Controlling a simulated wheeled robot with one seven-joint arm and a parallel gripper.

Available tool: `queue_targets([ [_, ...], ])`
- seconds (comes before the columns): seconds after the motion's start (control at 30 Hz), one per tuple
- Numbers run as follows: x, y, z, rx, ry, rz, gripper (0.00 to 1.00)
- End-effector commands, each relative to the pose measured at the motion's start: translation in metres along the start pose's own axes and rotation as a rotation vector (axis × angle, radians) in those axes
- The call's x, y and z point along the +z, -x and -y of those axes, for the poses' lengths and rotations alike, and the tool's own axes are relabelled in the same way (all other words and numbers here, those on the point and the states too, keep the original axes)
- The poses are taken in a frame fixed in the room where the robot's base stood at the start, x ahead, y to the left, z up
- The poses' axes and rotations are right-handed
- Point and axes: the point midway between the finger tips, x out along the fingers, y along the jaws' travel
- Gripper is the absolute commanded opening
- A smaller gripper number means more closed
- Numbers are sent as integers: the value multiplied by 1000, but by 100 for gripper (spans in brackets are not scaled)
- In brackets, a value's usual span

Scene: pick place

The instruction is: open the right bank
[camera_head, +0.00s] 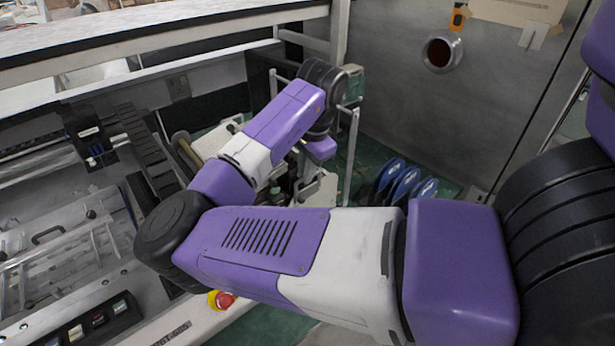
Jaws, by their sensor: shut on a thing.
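My arm reaches from the right edge across the middle of the picture and bends back towards the machine. Its purple wrist end points down beside pale metal machine parts (318,188) in the middle. I cannot make out the jaws or what is between them; that spot is small and crowded, and my arm covers part of it. No part is clearly marked as the right bank. The machine (60,270) fills the left side, with clear covers, rails and a dark ribbed track (145,150).
A red and yellow emergency button (222,300) and a row of switches (98,320) sit on the machine's front edge. Blue reels (400,183) stand on the green floor to the right. A grey wall panel (440,110) closes off the back right. A long shelf (160,35) overhangs the machine.

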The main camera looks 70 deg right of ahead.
Motion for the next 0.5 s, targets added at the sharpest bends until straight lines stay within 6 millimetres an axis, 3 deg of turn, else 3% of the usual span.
queue_targets([
  [0.13, -10, 2, 0, -1, -2, -3, 0],
  [0.47, -11, 1, 0, -2, 0, -2, 0],
  [0.5, -11, 1, 0, -2, 0, -2, 17],
])
